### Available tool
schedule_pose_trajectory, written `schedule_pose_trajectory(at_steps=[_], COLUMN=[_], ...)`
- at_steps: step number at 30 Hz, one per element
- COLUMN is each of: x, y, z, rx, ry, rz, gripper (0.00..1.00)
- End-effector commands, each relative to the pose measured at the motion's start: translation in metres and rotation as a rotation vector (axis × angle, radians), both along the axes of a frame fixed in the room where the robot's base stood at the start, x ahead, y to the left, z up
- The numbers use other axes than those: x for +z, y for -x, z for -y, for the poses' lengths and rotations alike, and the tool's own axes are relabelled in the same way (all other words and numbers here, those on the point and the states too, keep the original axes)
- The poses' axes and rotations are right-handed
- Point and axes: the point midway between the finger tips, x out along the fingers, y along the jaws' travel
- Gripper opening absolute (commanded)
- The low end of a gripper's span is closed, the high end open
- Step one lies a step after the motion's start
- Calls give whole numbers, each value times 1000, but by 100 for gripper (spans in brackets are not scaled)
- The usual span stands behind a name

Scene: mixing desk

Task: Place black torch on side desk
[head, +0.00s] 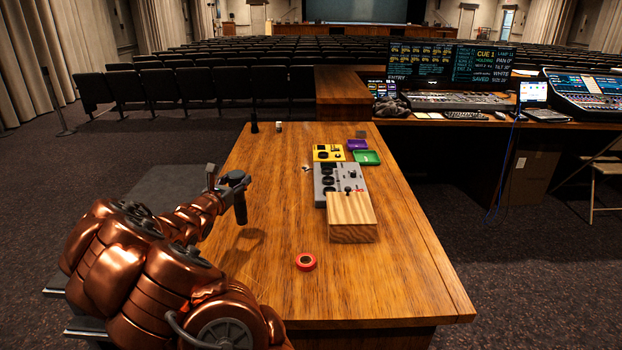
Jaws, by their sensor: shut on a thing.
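My gripper (236,183) is above the left edge of the wooden desk (290,270) in the head view. It is shut on a dark, slim cylinder, which looks like the black torch (240,209). The torch hangs roughly upright below the fingers and is clear of the desktop, with a shadow on the wood below and right of it. The upper part of the torch is hidden by the fingers. I cannot tell from this view alone which desk is the side desk.
A small black upright object (254,123) stands far left. The desk's left-front area is clear.

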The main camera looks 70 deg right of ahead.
Motion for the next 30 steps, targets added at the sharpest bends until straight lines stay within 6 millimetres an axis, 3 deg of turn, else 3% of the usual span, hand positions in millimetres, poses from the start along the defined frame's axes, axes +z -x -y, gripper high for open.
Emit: schedule_pose_trajectory(at_steps=[1,6,10,15,20,30], x=[2,9,13,15,16,10], y=[21,77,110,131,122,68], z=[17,58,77,89,84,56], rx=[-30,-100,-138,-161,-161,-159], ry=[3,4,3,1,0,-3], rz=[-1,-6,-10,-13,-12,-14], gripper=[0,0,0,0,0,0])
